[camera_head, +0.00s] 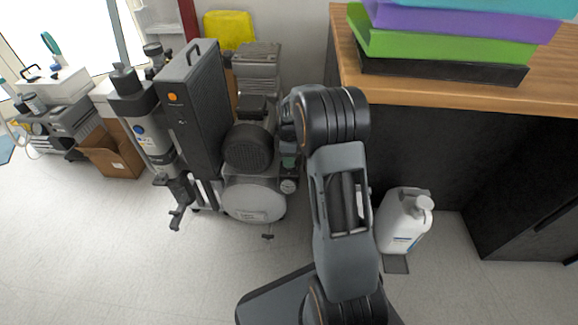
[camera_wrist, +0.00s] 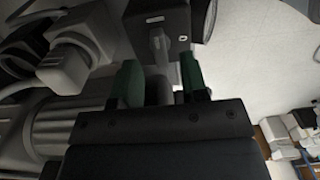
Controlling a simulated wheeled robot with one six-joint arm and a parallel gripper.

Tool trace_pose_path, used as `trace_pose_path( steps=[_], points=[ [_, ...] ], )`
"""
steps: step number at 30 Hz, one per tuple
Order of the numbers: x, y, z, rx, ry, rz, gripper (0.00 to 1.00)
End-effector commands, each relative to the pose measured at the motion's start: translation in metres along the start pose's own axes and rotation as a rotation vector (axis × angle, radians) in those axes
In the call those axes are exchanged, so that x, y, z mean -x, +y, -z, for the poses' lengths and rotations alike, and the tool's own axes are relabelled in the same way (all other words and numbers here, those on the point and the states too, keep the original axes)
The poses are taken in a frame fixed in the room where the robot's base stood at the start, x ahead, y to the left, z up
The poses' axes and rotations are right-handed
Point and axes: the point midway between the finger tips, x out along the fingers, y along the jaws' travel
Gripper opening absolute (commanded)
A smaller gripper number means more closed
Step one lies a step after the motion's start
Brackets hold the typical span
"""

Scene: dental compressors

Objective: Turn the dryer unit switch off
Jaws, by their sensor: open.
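In the wrist view, my gripper (camera_wrist: 161,84) is open, with one green fingertip on each side of a grey lever-like part. This part extends from a dark box (camera_wrist: 176,16) with a small white mark on its face. It may be the switch, but I cannot tell its setting or whether the fingers touch it.
A white jug (camera_head: 402,221) stands on the floor right of my arm. A wooden-topped counter (camera_head: 440,92) with coloured boxes is at the back right. A cardboard box (camera_head: 112,152) and other machines stand at the left. The front left floor is clear.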

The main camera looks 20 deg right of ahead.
Motion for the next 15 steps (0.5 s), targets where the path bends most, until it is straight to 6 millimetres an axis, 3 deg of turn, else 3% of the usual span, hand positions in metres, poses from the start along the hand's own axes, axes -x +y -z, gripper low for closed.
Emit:
trace_pose_path(
  steps=[6,15],
  points=[
    [-0.023,0.0,0.0,-0.001,0.0,0.001,0.4],
    [-0.027,0.0,0.0,-0.001,0.0,-0.001,0.4]
  ],
)
